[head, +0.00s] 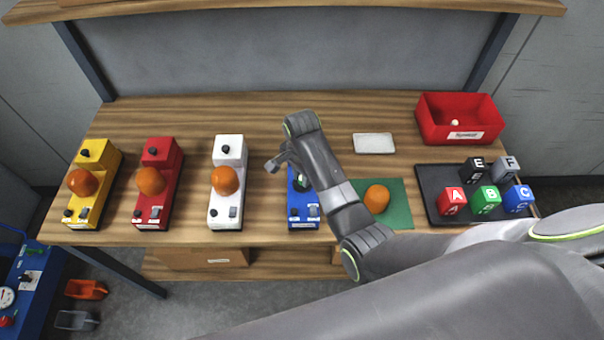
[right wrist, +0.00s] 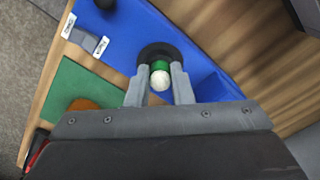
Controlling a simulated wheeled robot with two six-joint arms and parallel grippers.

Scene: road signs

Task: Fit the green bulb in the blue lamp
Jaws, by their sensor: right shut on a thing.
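The blue lamp (head: 303,212) stands on the table between the white lamp and the green mat, and its upper part is hidden behind my right arm. In the right wrist view its blue body (right wrist: 120,40) has a round black socket (right wrist: 158,53). My right gripper (right wrist: 160,74) is shut on the green bulb (right wrist: 160,66), whose white end (right wrist: 160,81) faces the camera. The bulb lines up with the socket, but I cannot tell whether it is seated or just above. My left gripper is out of view.
Yellow (head: 84,211), red (head: 154,207) and white (head: 220,208) lamps with orange balls stand left. Right are a green mat (head: 398,211) with an orange ball (head: 377,198), a white plate (head: 374,143), a red bin (head: 447,127) and a black tray (head: 429,180) of lettered cubes.

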